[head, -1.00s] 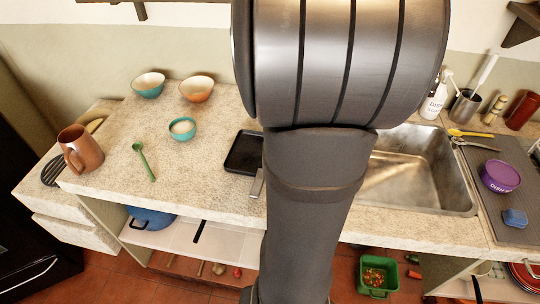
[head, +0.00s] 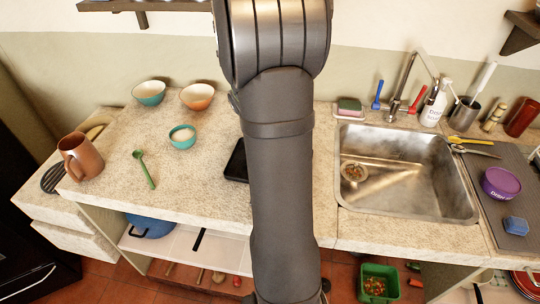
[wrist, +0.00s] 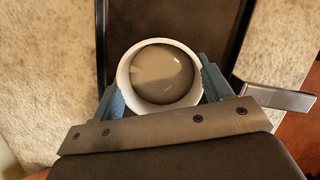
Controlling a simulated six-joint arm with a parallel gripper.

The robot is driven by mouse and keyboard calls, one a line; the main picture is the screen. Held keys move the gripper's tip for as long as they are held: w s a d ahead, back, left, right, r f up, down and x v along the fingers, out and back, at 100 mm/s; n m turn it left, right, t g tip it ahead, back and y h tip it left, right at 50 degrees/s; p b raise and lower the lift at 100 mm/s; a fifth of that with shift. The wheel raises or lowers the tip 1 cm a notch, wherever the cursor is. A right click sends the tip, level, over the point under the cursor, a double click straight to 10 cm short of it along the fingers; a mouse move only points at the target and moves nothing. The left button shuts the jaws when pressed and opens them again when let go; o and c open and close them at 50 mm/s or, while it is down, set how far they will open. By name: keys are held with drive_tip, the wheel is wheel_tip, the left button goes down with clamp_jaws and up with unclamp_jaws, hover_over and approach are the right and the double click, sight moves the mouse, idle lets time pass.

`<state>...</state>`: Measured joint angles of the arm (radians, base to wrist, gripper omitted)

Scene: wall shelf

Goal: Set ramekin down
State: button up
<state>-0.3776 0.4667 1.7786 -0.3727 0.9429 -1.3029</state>
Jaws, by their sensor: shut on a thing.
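The ramekin (wrist: 124,78), a round white cup with a smooth greyish filling, is upright between the blue-grey fingers of my gripper (wrist: 160,86) in the wrist view. My gripper is shut on it from both sides. Behind it is a dark rectangular pan (wrist: 228,55) with a grey metal handle (wrist: 276,98). I cannot tell whether the ramekin touches the pan. In the head view, my arm hides the gripper and ramekin, and only the left edge of the black pan (head: 236,163) shows on the counter.
The stone counter (head: 105,190) holds a teal bowl (head: 183,143), a green spoon (head: 146,172), a brown mug (head: 84,160) and two bowls near the wall. A steel sink (head: 400,190) lies right of my arm.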

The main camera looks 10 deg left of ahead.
drive_tip(key=shift+f, duration=0.65)
drive_tip(key=shift+f, duration=0.1)
drive_tip(key=o, duration=1.1)
drive_tip(key=v, duration=1.2)
